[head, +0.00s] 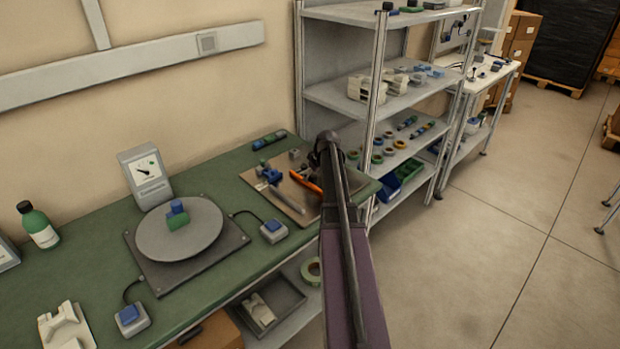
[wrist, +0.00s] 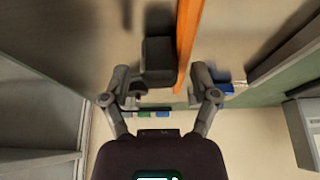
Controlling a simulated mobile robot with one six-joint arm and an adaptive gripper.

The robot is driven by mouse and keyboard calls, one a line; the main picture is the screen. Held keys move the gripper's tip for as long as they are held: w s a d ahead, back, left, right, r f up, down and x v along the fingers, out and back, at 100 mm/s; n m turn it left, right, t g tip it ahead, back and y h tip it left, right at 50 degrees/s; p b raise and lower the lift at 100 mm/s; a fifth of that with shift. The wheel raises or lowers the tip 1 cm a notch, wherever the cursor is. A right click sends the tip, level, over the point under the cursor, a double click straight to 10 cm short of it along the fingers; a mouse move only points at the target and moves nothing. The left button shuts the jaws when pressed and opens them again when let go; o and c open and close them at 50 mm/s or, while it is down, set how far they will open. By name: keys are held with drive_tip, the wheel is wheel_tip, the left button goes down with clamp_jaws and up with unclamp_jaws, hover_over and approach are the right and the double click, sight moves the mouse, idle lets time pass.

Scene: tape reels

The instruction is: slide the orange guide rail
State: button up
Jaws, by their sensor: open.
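The orange guide rail (head: 306,182) lies on a brown board (head: 262,186) at the far end of the green bench in the head view, partly hidden behind my arm. In the wrist view the orange rail (wrist: 186,45) runs down from the top edge, right of centre. A dark block (wrist: 159,58) stands just left of the rail, between the directions of my fingers. My gripper (wrist: 168,83) is open, its two fingers spread apart at either side of the block and the rail's lower end. I cannot tell whether either finger touches them. In the head view my arm hides the gripper.
A grey rail (head: 288,200) and a blue fixture (head: 271,176) share the board. A round turntable (head: 180,230) with small blocks stands on the bench to the left. A shelf unit (head: 375,90) with tape reels stands close behind my arm. Floor at the right is clear.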

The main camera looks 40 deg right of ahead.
drive_tip(key=shift+s+r, duration=0.1)
clamp_jaws()
drive_tip(key=shift+d, duration=1)
